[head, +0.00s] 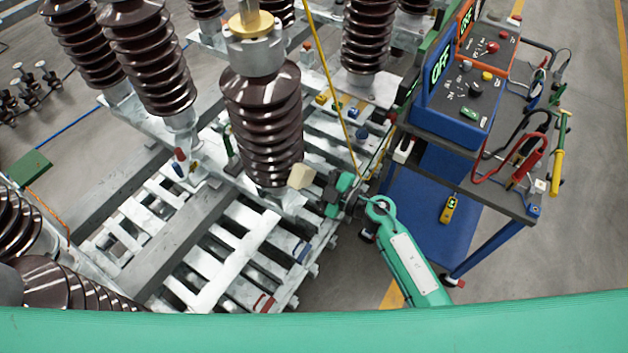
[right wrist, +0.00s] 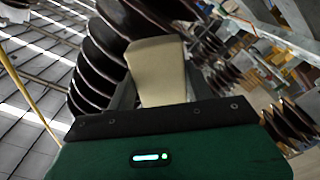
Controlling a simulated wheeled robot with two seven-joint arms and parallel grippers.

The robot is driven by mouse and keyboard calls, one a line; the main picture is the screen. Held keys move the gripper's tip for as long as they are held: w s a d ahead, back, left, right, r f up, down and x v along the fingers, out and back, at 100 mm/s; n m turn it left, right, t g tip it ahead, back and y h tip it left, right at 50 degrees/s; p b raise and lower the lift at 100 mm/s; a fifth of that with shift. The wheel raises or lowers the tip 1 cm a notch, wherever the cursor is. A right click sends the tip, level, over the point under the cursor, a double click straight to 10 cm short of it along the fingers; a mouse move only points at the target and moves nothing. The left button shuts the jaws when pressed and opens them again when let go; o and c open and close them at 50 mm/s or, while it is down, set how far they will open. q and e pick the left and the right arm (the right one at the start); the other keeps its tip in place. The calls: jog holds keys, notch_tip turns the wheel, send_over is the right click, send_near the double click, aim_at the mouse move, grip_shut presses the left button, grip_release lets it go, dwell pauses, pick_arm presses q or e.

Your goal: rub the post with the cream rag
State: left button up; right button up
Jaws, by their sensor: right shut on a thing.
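The post (head: 262,115) is a dark brown ribbed insulator with a brass-coloured top, upright at the middle of the head view. Its ribs (right wrist: 88,72) also fill the left and back of the right wrist view. My right gripper (head: 312,183) is at the lower right of the post and is shut on the cream rag (head: 300,176). The rag (right wrist: 158,72) stands out ahead of the gripper towards the ribs in the right wrist view. It is close to the post's lowest ribs; I cannot tell whether it touches. My left gripper is not in view.
Other brown insulators (head: 150,60) stand behind and left on the grey metal frame (head: 155,230). A blue cart (head: 430,205) with control boxes (head: 460,95) and cables is close on the right. A yellow rod (head: 333,80) slants down right of the post.

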aim_at(299, 158)
jog(key=shift+x, duration=1.05)
dwell(0.5)
jog(key=shift+w+d, duration=0.55)
jog(key=shift+w, duration=0.2)
jog(key=shift+w+d, duration=0.6)
jog(key=shift+w, duration=0.2)
jog(key=shift+w+d, duration=0.1)
jog(key=shift+w+r+p, duration=0.1)
jog(key=shift+p, duration=0.4)
jog(key=shift+s+a+p, duration=0.65)
jog(key=shift+s+a, duration=0.1)
jog(key=shift+s, duration=0.15)
jog(key=shift+s+a+p, duration=0.3)
jog(key=shift+s+a, duration=0.3)
jog(key=shift+s, duration=0.2)
jog(key=shift+d, duration=0.1)
